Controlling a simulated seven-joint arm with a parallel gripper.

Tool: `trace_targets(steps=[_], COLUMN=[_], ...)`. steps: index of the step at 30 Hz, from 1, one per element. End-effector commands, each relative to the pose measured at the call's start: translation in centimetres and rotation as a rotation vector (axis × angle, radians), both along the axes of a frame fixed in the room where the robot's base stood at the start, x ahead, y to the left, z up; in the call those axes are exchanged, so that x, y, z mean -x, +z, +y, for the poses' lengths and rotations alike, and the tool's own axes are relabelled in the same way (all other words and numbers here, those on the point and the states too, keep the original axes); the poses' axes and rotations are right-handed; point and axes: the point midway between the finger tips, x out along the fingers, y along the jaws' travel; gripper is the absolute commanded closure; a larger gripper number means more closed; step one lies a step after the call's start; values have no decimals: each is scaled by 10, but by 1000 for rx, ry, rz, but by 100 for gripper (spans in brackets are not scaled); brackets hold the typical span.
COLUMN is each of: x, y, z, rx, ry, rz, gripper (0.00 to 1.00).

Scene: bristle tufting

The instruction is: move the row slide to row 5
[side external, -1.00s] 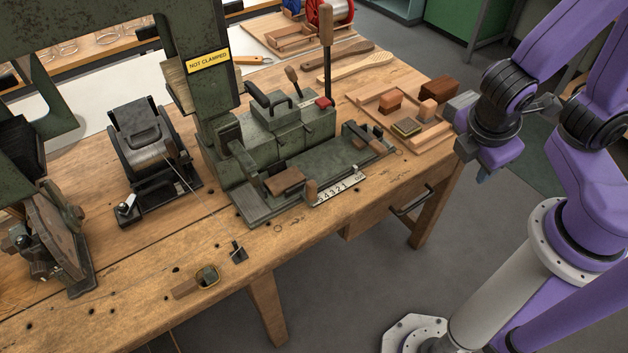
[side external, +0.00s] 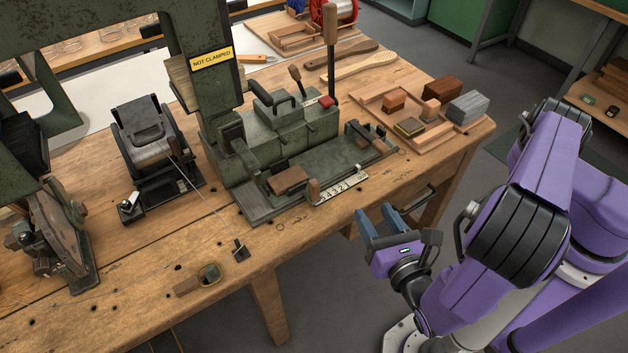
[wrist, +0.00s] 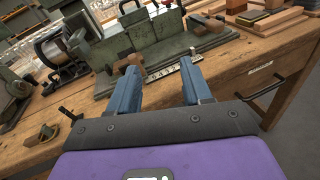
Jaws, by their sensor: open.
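The green row machine (side external: 262,170) stands on the bench. Its low slide bed carries a brown wooden block (side external: 287,181) and a small upright wooden knob (side external: 313,190), close to the left, 5 end of a white number scale (side external: 340,189). The numbers run from 5 at the left down to 1, with an end mark at the right. I cannot tell which number the slide lines up with. My gripper (side external: 377,219) is open and empty, off the bench's front edge, right of and below the scale. In the wrist view the scale (wrist: 178,76) shows between and beyond the blue fingers (wrist: 160,76).
A sign on the green column reads NOT CLAMPED (side external: 211,59). A tray (side external: 445,133) with several small blocks lies at the bench's right. A drawer handle (side external: 417,200) juts from the bench front near my gripper. A small ringed piece (side external: 209,274) lies at the front left.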

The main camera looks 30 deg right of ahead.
Motion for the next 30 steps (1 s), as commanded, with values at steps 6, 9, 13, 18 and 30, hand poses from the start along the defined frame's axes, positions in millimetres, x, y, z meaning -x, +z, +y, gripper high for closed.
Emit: trace_targets(steps=[6,9,13,18,30], x=[7,9,5,-15,-90], y=[-30,-36,-38,-37,-37], z=[24,28,30,29,28], rx=[111,130,136,137,134], ry=[212,256,270,264,262], rz=[-68,-80,-85,-83,-83], gripper=[51,51,51,51,51])
